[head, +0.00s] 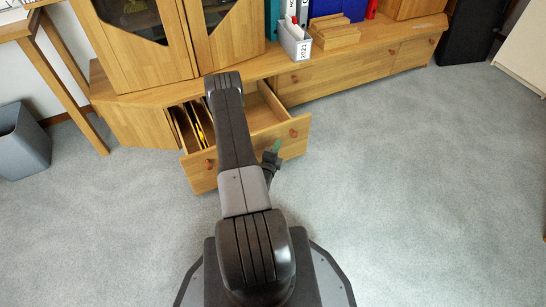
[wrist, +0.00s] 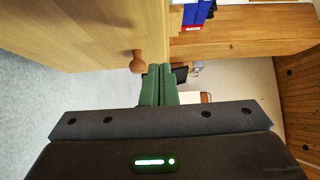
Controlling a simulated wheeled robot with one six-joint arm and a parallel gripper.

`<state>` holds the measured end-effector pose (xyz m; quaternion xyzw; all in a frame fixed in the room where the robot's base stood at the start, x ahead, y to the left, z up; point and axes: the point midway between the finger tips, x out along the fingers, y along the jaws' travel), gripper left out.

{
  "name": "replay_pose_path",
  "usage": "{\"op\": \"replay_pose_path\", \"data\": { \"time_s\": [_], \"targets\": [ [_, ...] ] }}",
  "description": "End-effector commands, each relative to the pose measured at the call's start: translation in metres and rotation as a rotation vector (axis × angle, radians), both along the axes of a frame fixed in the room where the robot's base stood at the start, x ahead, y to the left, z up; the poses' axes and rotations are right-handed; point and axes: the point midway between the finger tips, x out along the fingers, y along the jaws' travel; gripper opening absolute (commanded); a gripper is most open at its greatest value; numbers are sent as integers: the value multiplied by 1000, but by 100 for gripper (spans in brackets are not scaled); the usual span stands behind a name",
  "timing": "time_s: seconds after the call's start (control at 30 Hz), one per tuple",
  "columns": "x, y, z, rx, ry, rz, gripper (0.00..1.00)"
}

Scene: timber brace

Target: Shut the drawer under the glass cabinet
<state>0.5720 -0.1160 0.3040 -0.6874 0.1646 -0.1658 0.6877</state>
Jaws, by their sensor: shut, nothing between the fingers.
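The wooden drawer (head: 290,147) under the glass cabinet (head: 160,48) is pulled well out. Its front has two round knobs, a left knob (head: 210,163) and a right knob (head: 293,132). My gripper (head: 276,146), with green fingers, is close to the drawer front, a little left of the right knob. In the wrist view the shut, empty fingers (wrist: 160,70) point past the drawer front (wrist: 75,35), with a knob (wrist: 137,63) just beside the tips. I cannot tell whether they touch the wood. My arm hides the middle of the drawer.
Dark and yellow folders (head: 199,125) stand in the drawer's left part. A closed low cabinet (head: 345,78) runs to the right, with a white file box (head: 294,42) on top. A grey bin (head: 22,143) stands at left. The carpet (head: 410,180) at right is clear.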

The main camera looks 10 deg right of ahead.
Motion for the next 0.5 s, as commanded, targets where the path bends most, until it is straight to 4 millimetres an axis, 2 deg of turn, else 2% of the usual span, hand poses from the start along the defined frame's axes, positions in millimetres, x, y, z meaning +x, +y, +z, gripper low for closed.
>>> {"op": "replay_pose_path", "data": {
  "time_s": [0.1, 0.23, 0.5],
  "targets": [
    [22, -12, -2, 0, -4, -3, 0],
    [42, -4, -2, 1, -3, 2, 0],
    [60, 1, 0, 0, 1, 0, 0]
  ]
}}
